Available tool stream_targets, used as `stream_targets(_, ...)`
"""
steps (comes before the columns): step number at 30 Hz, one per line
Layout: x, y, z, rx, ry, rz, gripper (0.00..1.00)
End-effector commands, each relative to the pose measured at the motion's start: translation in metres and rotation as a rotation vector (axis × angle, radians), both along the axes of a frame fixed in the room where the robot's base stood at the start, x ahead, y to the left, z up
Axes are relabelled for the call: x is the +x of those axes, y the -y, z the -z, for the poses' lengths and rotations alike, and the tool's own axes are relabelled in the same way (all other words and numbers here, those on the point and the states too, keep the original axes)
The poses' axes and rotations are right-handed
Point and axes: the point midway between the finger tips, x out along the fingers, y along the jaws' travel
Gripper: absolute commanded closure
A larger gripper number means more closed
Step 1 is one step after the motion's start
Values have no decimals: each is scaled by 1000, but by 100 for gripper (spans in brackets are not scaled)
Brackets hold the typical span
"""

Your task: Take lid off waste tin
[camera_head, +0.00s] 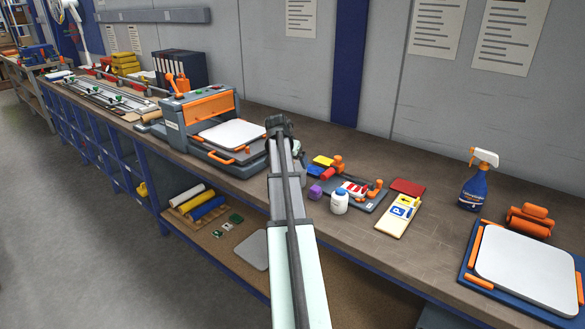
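My arm reaches up from the bottom edge over the workbench (430,235). Its dark end, my gripper (279,124), is small and seen from behind, so its fingers cannot be made out. I cannot clearly identify a waste tin or its lid. A pale greenish-grey thing (301,168) shows only partly at the right side of my arm, and I cannot tell what it is.
A grey-orange press (200,118) stands left of my arm. Bare bench lies between card and bottle.

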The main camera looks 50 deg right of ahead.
Motion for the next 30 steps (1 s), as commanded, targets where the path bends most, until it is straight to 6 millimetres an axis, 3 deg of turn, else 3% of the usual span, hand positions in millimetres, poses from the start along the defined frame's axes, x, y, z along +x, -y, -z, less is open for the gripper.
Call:
stream_targets(2,0,0,0,0,0,0,6)
stream_targets(20,0,-1,1,4,-2,0,63)
stream_targets(30,-1,-1,3,8,-3,1,65)
